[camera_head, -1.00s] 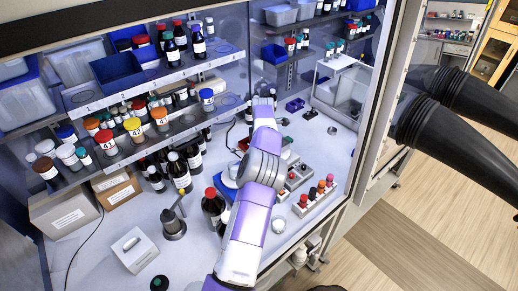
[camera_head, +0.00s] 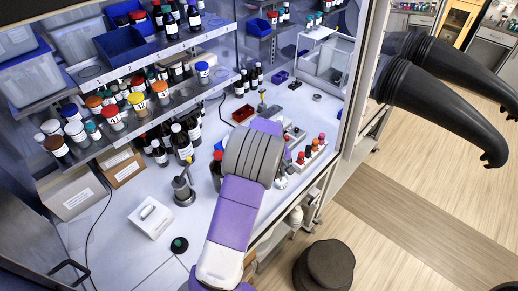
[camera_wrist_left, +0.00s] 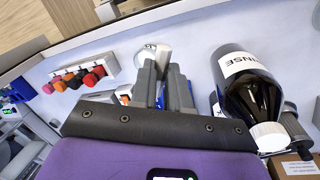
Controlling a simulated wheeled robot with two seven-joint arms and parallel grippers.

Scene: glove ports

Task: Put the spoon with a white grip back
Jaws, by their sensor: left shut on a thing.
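My left gripper (camera_wrist_left: 163,72) is shut, with a white piece (camera_wrist_left: 164,54) showing between its fingertips. This looks like the grip of the spoon; the rest of it is hidden by the fingers. In the head view my left arm covers the fingertips and the held thing, and only part of the purple hand (camera_head: 265,125) shows. A metal holder (camera_head: 184,195) with a yellow-topped tool stands left of the arm. Another yellow-topped tool (camera_head: 262,97) stands upright beyond the hand. My right gripper is not in view.
A dark bottle with a white cap (camera_wrist_left: 245,85) is close right of the fingers. A rack of coloured caps (camera_wrist_left: 78,75) lies left. Shelves of bottles (camera_head: 150,100) line the left wall. Black gloves (camera_head: 430,80) hang at right.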

